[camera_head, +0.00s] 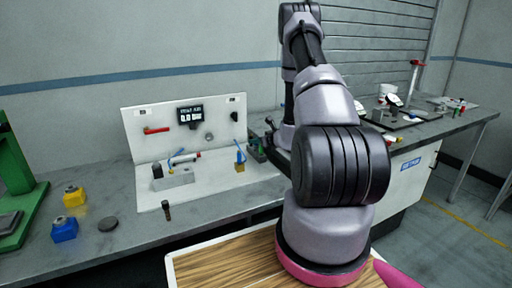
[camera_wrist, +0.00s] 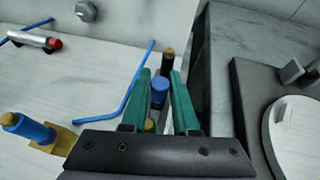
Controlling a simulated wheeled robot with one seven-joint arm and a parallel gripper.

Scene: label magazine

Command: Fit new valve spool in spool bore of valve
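In the wrist view my gripper (camera_wrist: 161,72) has its two green fingers apart, with gaps beside a small blue cylinder (camera_wrist: 160,88) that has a brass tip. I cannot tell whether this part stands between the fingers or beyond them. A similar blue part with a brass block (camera_wrist: 62,138) lies at the lower left of that view. In the head view a grey block (camera_head: 175,179), possibly the valve, sits on the white bench board. A dark upright pin (camera_head: 167,211), possibly a spool, stands in front of it. My arm hides much of my gripper there; the bore is too small to make out.
A white back panel (camera_head: 160,118) with a gauge (camera_head: 190,115) and red lever (camera_head: 156,130) stands behind the block. A bent blue rod (camera_wrist: 128,98) lies left of my fingers. Yellow (camera_head: 74,196) and blue (camera_head: 64,229) blocks and a dark disc (camera_head: 108,224) are at left.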

